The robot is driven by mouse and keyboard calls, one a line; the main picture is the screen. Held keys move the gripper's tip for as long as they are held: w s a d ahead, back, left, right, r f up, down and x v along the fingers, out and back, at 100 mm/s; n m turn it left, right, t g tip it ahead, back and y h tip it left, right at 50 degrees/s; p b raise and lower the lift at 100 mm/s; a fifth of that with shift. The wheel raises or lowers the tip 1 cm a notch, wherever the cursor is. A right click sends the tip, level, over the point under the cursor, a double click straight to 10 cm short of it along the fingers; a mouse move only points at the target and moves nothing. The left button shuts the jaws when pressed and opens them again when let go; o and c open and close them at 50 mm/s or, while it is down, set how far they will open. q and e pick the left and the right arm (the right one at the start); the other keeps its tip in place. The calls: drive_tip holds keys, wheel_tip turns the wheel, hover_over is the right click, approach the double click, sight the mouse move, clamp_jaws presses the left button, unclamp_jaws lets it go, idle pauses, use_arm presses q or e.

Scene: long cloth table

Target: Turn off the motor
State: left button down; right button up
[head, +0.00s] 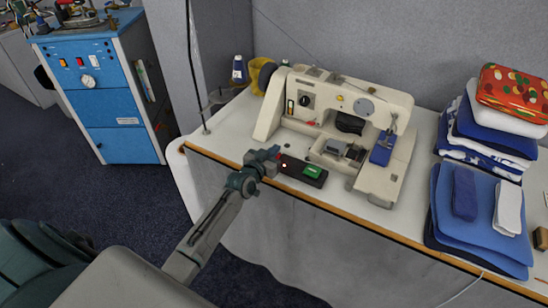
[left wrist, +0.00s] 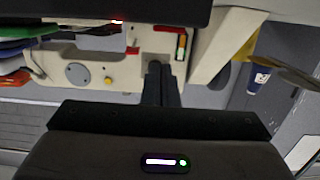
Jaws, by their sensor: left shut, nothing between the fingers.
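A black switch box (head: 300,173) sits at the front edge of the table, in front of the sewing machine. A green button (head: 312,171) shows on its right part and a small red button or light (head: 284,165) at its left end. My left gripper (head: 274,154) is shut and empty, with its fingertips close to the box's left end; I cannot tell whether they touch it. In the left wrist view the shut fingers (left wrist: 160,70) point toward the machine, and a dark box edge (left wrist: 90,12) with a red glow crosses the top. My right gripper is not in view.
The cream sewing machine (head: 345,120) stands just behind the box. Folded blue and white cloths (head: 480,225) are stacked at the right. A blue cabinet (head: 95,90) stands beyond the table's left end.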

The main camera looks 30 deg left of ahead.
use_arm(q)
drive_tip(key=shift+w+f+b, duration=0.1)
drive_tip(key=shift+f+b, duration=0.3)
drive_tip(key=shift+f, duration=0.95)
drive_tip(key=shift+w+r+g+p, duration=0.15)
drive_tip(key=shift+g+p, duration=0.25)
drive_tip(key=shift+p, duration=0.8)
drive_tip(key=shift+f+b, duration=0.3)
drive_tip(key=shift+f, duration=0.05)
drive_tip(key=r+p, duration=0.2)
drive_tip(key=r, duration=0.1)
drive_tip(key=r+p, duration=0.1)
drive_tip(key=shift+w+r, duration=0.3)
drive_tip(key=shift+r, duration=0.05)
drive_tip(key=s+r, duration=0.3)
drive_tip(key=s, duration=0.6)
drive_tip(key=shift+s, duration=0.35)
